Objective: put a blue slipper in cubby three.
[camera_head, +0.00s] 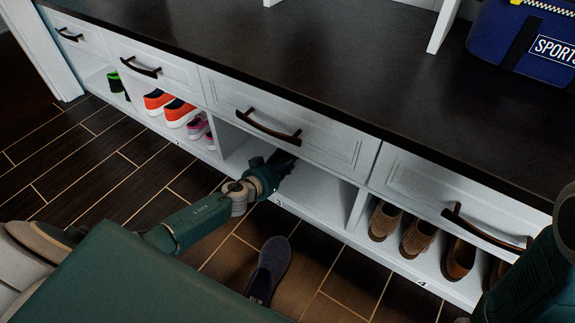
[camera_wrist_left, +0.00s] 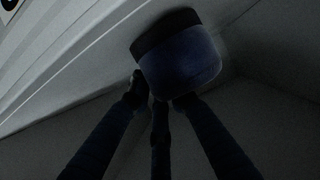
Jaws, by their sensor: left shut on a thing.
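My left gripper (camera_head: 280,160) reaches into the open cubby three (camera_head: 325,184), the bare-floored compartment between the bright shoes and the brown shoes. In the left wrist view the left gripper (camera_wrist_left: 158,95) is shut on a blue slipper (camera_wrist_left: 182,62), whose rounded end shows beyond the fingers, close to a pale cubby surface. In the head view the held slipper is hard to tell from the dark fingers. A second blue slipper (camera_head: 268,268) lies on the floor in front of the cubby. My right gripper is out of view; only part of its arm shows at lower right.
The neighbouring left cubby holds orange shoes (camera_head: 172,108) and pink shoes (camera_head: 200,130). The right cubby holds brown shoes (camera_head: 418,233). A drawer (camera_head: 290,120) with a dark handle sits above cubby three. A blue sports bag (camera_head: 525,45) stands on the dark bench top (camera_head: 330,55).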

